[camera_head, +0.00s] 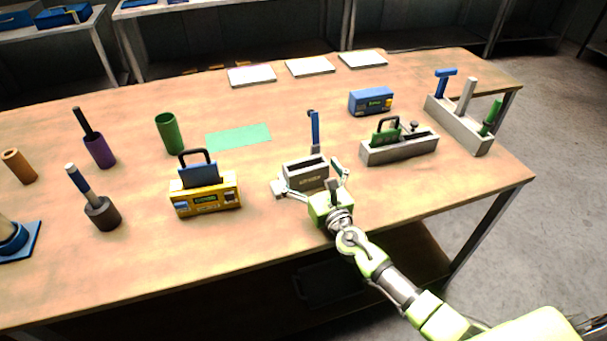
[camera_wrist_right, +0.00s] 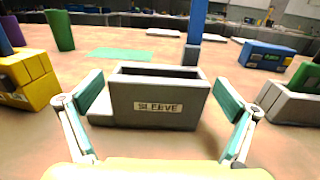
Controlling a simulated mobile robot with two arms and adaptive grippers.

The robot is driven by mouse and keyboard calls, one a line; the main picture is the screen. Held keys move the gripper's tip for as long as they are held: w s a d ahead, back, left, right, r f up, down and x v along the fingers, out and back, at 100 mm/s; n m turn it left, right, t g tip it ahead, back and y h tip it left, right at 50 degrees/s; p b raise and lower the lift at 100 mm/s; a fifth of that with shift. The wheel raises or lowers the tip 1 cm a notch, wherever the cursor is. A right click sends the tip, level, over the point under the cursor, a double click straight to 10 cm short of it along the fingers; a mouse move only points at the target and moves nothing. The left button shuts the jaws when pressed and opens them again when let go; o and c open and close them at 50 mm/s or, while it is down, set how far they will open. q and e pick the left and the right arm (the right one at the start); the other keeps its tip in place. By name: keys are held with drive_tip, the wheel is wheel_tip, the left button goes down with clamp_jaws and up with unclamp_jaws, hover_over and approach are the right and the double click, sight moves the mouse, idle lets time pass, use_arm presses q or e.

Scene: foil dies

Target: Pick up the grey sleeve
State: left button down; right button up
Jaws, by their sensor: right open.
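The grey sleeve (camera_head: 306,172) is an open-topped box near the front middle of the table. In the right wrist view the sleeve (camera_wrist_right: 158,97) stands upright with a "SLEEVE" label facing me. My right gripper (camera_head: 312,183) is open, with one finger on each side of the sleeve's near part. In the right wrist view the right gripper's fingers (camera_wrist_right: 160,108) show gaps to the sleeve's main walls; the left finger is close to a low grey ledge at its left. I cannot tell if it touches. My left gripper is not in view.
A blue-handled tool (camera_head: 315,133) stands just behind the sleeve. A yellow box (camera_head: 206,194) is to the left and a grey tray (camera_head: 400,149) to the right. A green mat (camera_head: 238,137) lies behind left. A blue box (camera_head: 371,101) stands further back.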

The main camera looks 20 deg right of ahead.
drive_tip(key=shift+w+a+f, duration=0.15)
drive_tip(key=shift+w, duration=0.8)
drive_tip(key=shift+s, duration=0.1)
drive_tip(key=shift+c, duration=0.4)
drive_tip(key=c, duration=1.2)
drive_tip(key=shift+c, duration=0.2)
